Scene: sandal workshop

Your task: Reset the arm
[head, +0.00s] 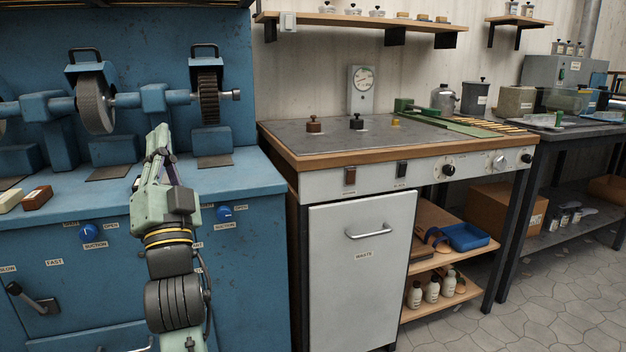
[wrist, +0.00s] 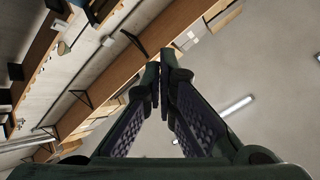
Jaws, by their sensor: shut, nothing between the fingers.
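My gripper (head: 160,140) points upward in front of the blue grinding machine in the head view. Its fingers are together and hold nothing. In the wrist view the two fingertips (wrist: 160,72) meet near the middle of the picture, with only the wall shelves and the ceiling beyond them. My arm rises from the bottom of the head view, in front of the machine's blue front panel. No object touches the gripper as far as I can see.
Behind the gripper stand a grinding wheel (head: 95,103) and a brush wheel (head: 208,97). A brown block (head: 37,197) lies on the blue ledge at left. A grey-topped workbench (head: 330,141) with small knobbed weights stands to the right. Tiled floor (head: 560,300) is clear at lower right.

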